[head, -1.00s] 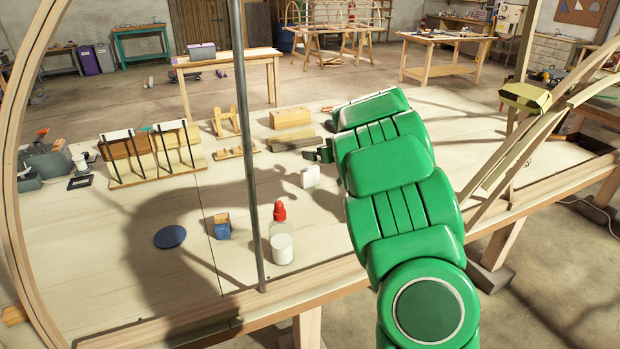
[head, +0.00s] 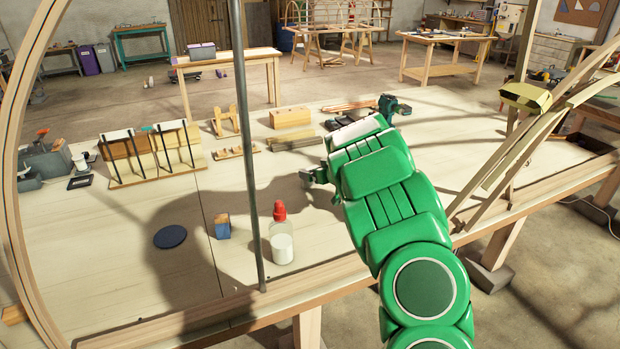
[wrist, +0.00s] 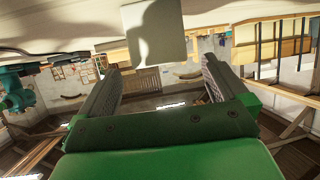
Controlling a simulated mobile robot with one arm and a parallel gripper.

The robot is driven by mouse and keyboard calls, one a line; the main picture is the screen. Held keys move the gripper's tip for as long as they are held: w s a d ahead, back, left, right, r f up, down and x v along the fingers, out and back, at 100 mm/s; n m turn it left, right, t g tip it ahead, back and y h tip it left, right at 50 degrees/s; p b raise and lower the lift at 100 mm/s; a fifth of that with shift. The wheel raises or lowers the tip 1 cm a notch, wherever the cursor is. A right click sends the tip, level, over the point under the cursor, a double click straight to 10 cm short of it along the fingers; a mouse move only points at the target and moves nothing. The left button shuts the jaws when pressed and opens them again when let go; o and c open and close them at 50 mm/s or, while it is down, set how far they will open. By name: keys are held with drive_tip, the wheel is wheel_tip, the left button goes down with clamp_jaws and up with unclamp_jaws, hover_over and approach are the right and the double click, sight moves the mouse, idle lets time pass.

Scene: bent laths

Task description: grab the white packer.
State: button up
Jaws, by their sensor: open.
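The white packer (wrist: 152,35) is a pale flat-faced block at the top middle of the wrist view, with a dark shadow across its face. It lies just beyond the fingertips of my gripper (wrist: 162,66), slightly above the gap, and is not between them. The two fingers are wide apart and nothing is between them. In the head view my gripper (head: 315,178) is low over the bench, at the left side of my green arm. The packer cannot be made out there; my gripper and arm appear to cover it.
A red-capped bottle (head: 281,235), a blue-sided block (head: 222,226) and a dark blue disc (head: 170,237) stand nearer on the bench (head: 120,270). A grey upright rod (head: 248,150) rises in front. Wooden blocks (head: 290,118) and a dark green tool (head: 391,107) lie behind.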

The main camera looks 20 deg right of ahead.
sight(310, 168)
drive_tip(key=shift+x, duration=2.5)
drive_tip(key=c, duration=1)
drive_tip(key=shift+r, duration=0.15)
